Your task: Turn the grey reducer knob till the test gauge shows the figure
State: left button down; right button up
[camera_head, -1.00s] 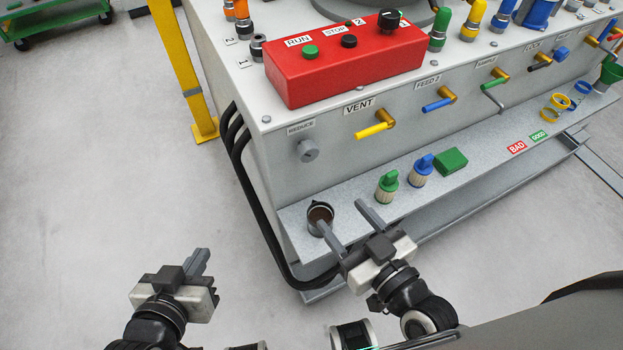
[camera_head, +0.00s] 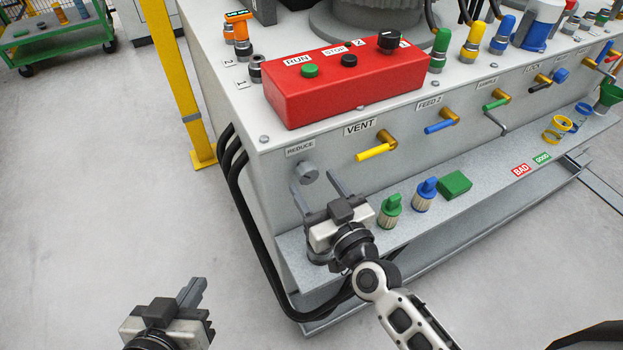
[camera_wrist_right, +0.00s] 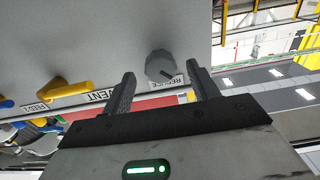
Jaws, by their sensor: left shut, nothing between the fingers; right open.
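The grey reducer knob (camera_head: 307,173) sticks out of the grey front panel below the REDUCE label (camera_head: 300,147). My right gripper (camera_head: 316,186) is open in front of the panel, its fingertips close to the knob. In the right wrist view the knob (camera_wrist_right: 160,65) lies ahead of and between the two open fingers (camera_wrist_right: 160,82); I see no contact. A small orange-topped fitting with a display (camera_head: 238,17) stands on the bench top; I cannot read a figure on it. My left gripper (camera_head: 193,292) is shut and empty over the floor at the lower left.
The yellow VENT lever (camera_head: 375,152) is right of the knob, and a red control box (camera_head: 345,85) sits above. Green (camera_head: 391,208) and blue (camera_head: 425,193) capped fittings stand on the shelf. Black hoses (camera_head: 250,220) run down the left corner. Open floor (camera_head: 100,220) lies left.

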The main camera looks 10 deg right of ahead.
jog(key=shift+x, duration=1)
jog(key=shift+w, duration=0.2)
jog(key=c, duration=1)
jog(key=shift+m, duration=0.3)
